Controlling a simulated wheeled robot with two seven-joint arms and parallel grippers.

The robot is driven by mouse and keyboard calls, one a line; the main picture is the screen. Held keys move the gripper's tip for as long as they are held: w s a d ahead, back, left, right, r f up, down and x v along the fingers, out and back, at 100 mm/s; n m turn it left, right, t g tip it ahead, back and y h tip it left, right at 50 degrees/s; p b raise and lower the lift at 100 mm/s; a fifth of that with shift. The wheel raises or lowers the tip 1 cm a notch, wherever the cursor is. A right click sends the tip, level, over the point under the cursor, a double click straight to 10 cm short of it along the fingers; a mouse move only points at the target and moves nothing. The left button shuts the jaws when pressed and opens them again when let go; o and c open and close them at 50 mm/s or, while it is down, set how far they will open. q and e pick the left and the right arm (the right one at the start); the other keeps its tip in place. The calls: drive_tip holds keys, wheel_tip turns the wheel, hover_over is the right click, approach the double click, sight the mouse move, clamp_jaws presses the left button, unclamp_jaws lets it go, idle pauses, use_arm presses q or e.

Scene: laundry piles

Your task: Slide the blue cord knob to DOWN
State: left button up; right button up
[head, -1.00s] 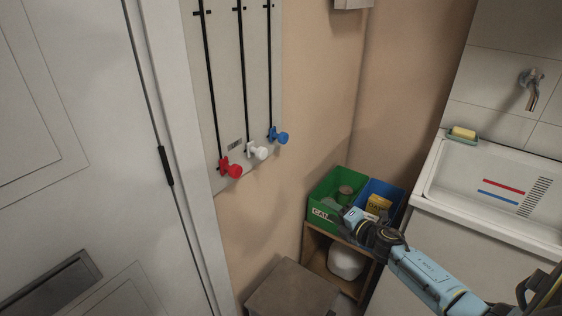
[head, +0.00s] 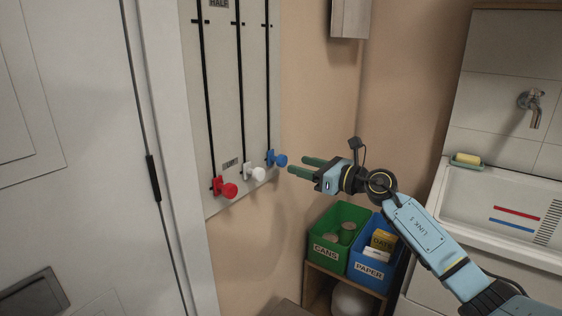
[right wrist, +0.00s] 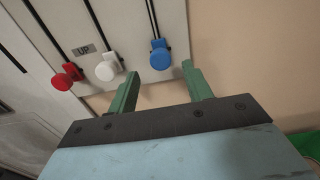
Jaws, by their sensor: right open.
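The blue cord knob (head: 280,160) sits at the lower end of the rightmost black slot on the pale wall panel (head: 225,110). It also shows in the right wrist view (right wrist: 160,58), between and beyond my fingertips. My right gripper (head: 298,165) is open and empty, just right of the blue knob and apart from it, its green fingers pointing left. It also shows in the right wrist view (right wrist: 160,72). My left gripper is out of view.
A white knob (head: 255,174) and a red knob (head: 229,190) sit left of the blue one on their own slots. A HALF label (head: 219,4) is higher up. Green (head: 325,239) and blue (head: 372,268) bins stand below my arm. A sink (head: 500,212) is at right.

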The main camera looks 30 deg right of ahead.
sight(285, 161)
drive_tip(key=x, duration=0.6)
drive_tip(key=shift+w+b, duration=0.15)
drive_tip(key=shift+b, duration=0.2)
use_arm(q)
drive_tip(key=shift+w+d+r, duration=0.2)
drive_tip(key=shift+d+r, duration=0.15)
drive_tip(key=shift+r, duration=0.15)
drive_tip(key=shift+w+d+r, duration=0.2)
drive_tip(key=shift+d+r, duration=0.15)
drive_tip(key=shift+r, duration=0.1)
use_arm(e)
drive_tip(key=shift+w+a, duration=0.3)
drive_tip(key=shift+w, duration=0.25)
drive_tip(key=shift+c, duration=0.3)
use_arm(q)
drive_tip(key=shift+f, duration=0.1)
use_arm(e)
drive_tip(key=shift+f, duration=0.1)
clamp_jaws()
